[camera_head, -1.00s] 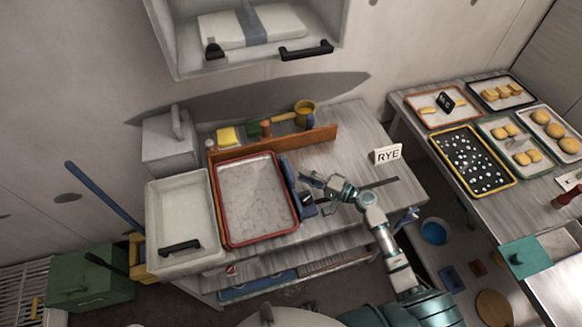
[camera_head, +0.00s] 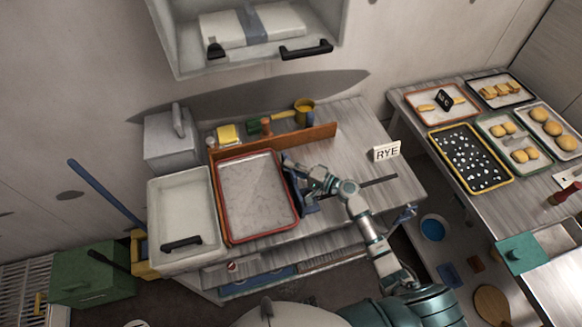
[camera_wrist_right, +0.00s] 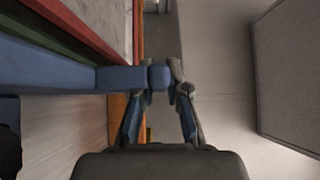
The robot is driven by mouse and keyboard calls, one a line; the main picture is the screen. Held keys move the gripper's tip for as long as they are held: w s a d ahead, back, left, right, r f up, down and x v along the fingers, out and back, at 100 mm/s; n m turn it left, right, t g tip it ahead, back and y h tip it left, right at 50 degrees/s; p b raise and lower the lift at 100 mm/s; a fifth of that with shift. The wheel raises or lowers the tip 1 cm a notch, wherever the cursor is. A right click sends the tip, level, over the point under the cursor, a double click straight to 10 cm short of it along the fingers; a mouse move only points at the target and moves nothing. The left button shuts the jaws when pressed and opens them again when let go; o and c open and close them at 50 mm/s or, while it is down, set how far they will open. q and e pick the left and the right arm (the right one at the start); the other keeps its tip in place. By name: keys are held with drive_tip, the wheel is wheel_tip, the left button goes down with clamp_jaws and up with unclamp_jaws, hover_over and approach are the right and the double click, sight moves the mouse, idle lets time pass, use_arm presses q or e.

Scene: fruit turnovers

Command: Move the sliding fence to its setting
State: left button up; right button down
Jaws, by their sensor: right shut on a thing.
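The blue sliding fence (camera_head: 309,205) stands along the right side of the red-rimmed tray (camera_head: 221,205) on the worktable. My right gripper (camera_head: 302,172) is at the fence and hides part of it. In the right wrist view the blue bar (camera_wrist_right: 60,70) runs in from the left. Its end lies between the fingertips of my right gripper (camera_wrist_right: 170,76), which is shut on it. A dark straight strip (camera_head: 378,181) lies on the table to the right of the fence. My left gripper is not in view.
A wooden board (camera_head: 320,133) stands behind the tray. A white bin (camera_head: 185,213) stands to its left. A RYE sign (camera_head: 386,151) stands at the table's right. The tabletop between fence and sign is mostly clear. Trays of baked goods fill another table at right.

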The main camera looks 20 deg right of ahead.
drive_tip(key=shift+s+a+f, duration=0.1)
drive_tip(key=shift+a+f, duration=0.1)
drive_tip(key=shift+a, duration=0.05)
drive_tip(key=shift+s+a+b, duration=0.15)
drive_tip(key=shift+a+b, duration=0.2)
drive_tip(key=shift+a, duration=0.3)
drive_tip(key=c, duration=1.4)
unclamp_jaws()
drive_tip(key=shift+a, duration=0.1)
drive_tip(key=shift+c, duration=0.2)
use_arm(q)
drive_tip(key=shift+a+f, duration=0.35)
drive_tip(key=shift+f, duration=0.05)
use_arm(e)
drive_tip(key=shift+w+a, duration=0.2)
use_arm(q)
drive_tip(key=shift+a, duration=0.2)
